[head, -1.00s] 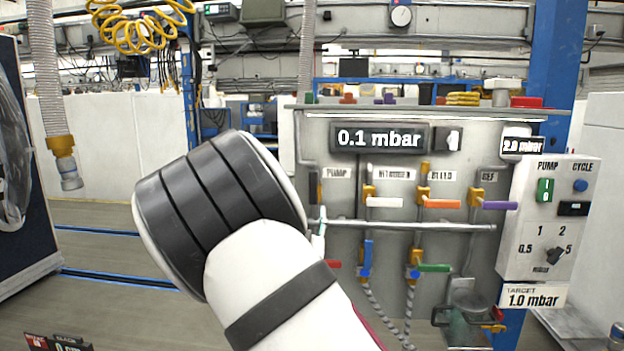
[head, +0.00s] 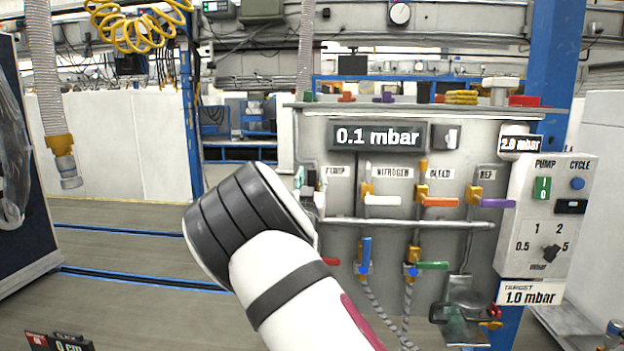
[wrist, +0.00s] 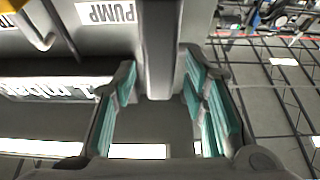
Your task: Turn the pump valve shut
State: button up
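The PUMP label (head: 338,172) is on the grey valve panel, and it shows upside down in the wrist view (wrist: 107,12). A dark grey bar, seemingly the pump valve handle (wrist: 160,55), reaches between my fingers in the wrist view. My gripper (wrist: 160,108) is open, with teal pads on both sides of the bar and a visible gap on each side. In the head view my gripper (head: 308,183) is at the panel's left edge beside the PUMP label, largely hidden by my arm. The pump valve is hidden there.
To the right are a white handle (head: 382,200), an orange handle (head: 440,202) and a purple handle (head: 497,203). A horizontal rail (head: 420,224) runs below them. The pressure display (head: 377,137) reads 0.1 mbar. A control box (head: 545,215) stands at the right.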

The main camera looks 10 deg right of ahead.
jog(key=shift+w+d, duration=0.1)
jog(key=shift+w, duration=0.1)
jog(key=shift+r, duration=0.1)
grip_shut()
